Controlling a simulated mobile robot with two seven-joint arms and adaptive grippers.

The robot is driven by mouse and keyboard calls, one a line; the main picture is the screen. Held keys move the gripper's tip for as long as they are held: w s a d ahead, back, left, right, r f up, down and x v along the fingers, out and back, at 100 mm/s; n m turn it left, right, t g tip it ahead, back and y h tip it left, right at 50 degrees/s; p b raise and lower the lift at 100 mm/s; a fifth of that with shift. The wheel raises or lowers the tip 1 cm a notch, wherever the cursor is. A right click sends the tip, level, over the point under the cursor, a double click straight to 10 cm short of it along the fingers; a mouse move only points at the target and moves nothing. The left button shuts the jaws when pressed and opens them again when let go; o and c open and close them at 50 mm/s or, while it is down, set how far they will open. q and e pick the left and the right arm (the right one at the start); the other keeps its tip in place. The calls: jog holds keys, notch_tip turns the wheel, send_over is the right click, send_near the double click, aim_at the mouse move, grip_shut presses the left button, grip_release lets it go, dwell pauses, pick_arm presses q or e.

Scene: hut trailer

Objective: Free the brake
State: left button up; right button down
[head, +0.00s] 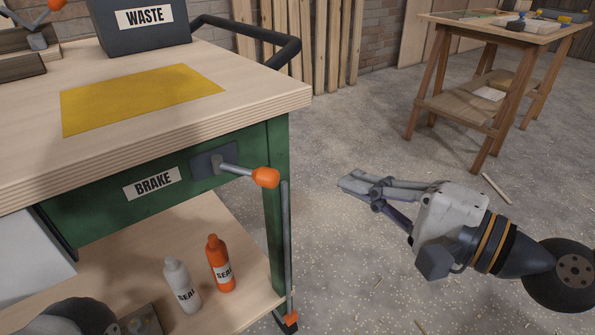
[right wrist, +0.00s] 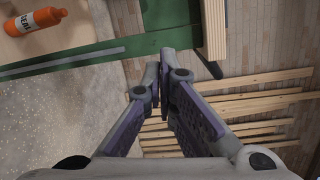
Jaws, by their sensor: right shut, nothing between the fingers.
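The brake lever (head: 240,171) is a grey bar with an orange knob. It sticks out to the right, roughly level, from a dark plate on the green side of the cart, beside the BRAKE label (head: 151,183). A thin grey rod (head: 286,240) runs down below the knob to an orange-tipped part near the floor (head: 290,320). My right gripper (head: 350,184) is shut and empty, to the right of the knob and apart from it. In the right wrist view its fingers (right wrist: 162,66) point toward the green cart frame (right wrist: 130,46). My left gripper does not show.
The wooden cart top (head: 225,62) carries a yellow mat (head: 140,97) and a WASTE bin (head: 140,30). White (head: 181,285) and orange (head: 220,264) bottles stand on the lower shelf. A black handle (head: 262,43) juts from the cart. A wooden bench (head: 490,28) stands back right.

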aim_at(249, 174)
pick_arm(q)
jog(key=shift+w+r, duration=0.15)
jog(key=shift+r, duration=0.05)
pick_arm(e)
jog(key=w+a, duration=0.3)
jog(key=a, duration=0.5)
jog(key=shift+a, duration=0.25)
jog(key=shift+r, duration=0.1)
pick_arm(q)
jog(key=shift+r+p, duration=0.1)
jog(key=shift+p, duration=0.2)
pick_arm(e)
jog(key=shift+s+a, duration=0.1)
